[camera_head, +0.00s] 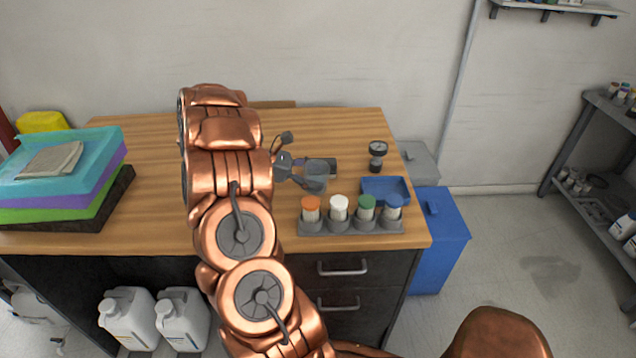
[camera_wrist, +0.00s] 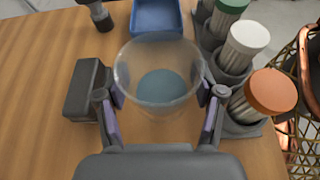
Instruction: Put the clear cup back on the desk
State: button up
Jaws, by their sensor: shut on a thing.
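The clear cup (camera_head: 319,170) is over the right part of the wooden desk (camera_head: 150,170), and it fills the middle of the wrist view (camera_wrist: 158,72). It looks upright, with its round mouth facing the wrist camera. My gripper (camera_wrist: 161,98) is shut on the clear cup, with one finger on each side of its wall. In the head view my gripper (camera_head: 305,180) reaches the cup from the left. I cannot tell whether the cup's base touches the desk.
A dark block (camera_wrist: 88,90) is close left of the cup in the wrist view. A rack (camera_head: 350,226) of capped containers stands at the desk's front right. A blue tray (camera_head: 386,190) and a gauge (camera_head: 377,155) are right of the cup. Stacked trays (camera_head: 70,180) occupy the left.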

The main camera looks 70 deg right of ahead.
jog(key=shift+s+d+f+p, duration=0.15)
jog(key=shift+f+p, duration=0.1)
jog(key=shift+f, duration=0.35)
jog(key=shift+s+d+f+p, duration=0.1)
jog(key=shift+f+p, duration=0.1)
jog(key=shift+f, duration=0.4)
jog(key=shift+s+d+f+p, duration=0.15)
jog(key=shift+f+p, duration=0.1)
jog(key=shift+f, duration=0.35)
jog(key=shift+f, duration=0.1)
jog(key=o, duration=1.2)
jog(key=shift+w, duration=0.1)
